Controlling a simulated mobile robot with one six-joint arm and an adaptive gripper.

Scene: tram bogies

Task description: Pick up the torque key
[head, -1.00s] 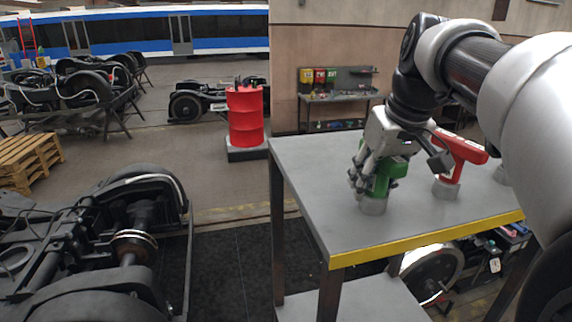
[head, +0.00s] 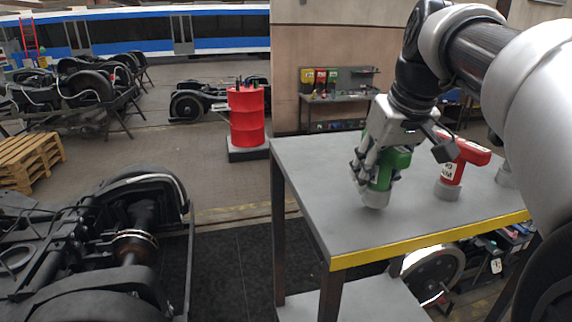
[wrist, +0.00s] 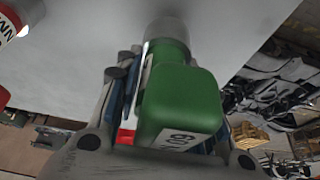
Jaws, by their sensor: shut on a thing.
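A green torque key (head: 381,181) with a grey round foot is in the grip of my gripper (head: 371,168), over the near left part of the workbench. Its foot is slightly tilted and appears just above the bench top. The wrist view shows its green body (wrist: 183,100) between the fingers, with a number label partly visible. The fingers hide part of its sides. A red torque key (head: 463,156) of similar shape stands upright on the bench to the right, and its edge with lettering shows at the left of the wrist view (wrist: 8,28).
The grey workbench (head: 320,190) has a yellow front edge and free room left of the tools. A bogie (head: 110,250) stands at the left on the floor. A red barrel (head: 246,117) stands behind.

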